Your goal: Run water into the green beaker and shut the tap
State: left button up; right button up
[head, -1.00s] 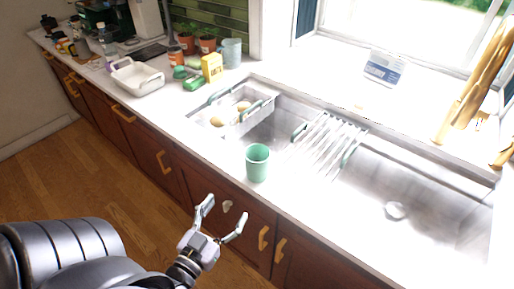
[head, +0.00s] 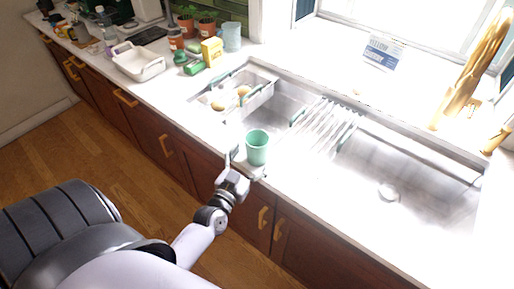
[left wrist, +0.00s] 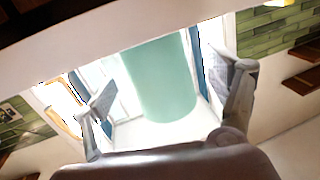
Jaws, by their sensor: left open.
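The green beaker (head: 257,148) stands upright on the front edge of the white counter, just in front of the sink. My left gripper (head: 250,165) is open at the counter's front edge, with one finger to the left of the beaker and the other low in front of it. In the left wrist view the beaker (left wrist: 160,80) shows large between the two spread fingers of my left gripper (left wrist: 165,95). I cannot tell whether either finger touches it. My right gripper is out of view.
The sink (head: 388,193) has a dish rack (head: 322,125) across it and a basket (head: 262,90) with round, tan items at its left. A white tray (head: 138,68), a yellow box (head: 211,50) and potted plants stand farther left. Counter right of the beaker is clear.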

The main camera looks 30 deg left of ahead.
aim_at(261, 143)
pick_arm(q)
jog(key=w, duration=0.3)
jog(key=shift+w+a+f+p, duration=0.1)
jog(key=shift+w+a+p, duration=0.05)
jog(key=shift+w+p, duration=0.15)
jog(key=shift+s, duration=0.1)
jog(key=shift+c, duration=0.7)
jog(key=c, duration=1.1)
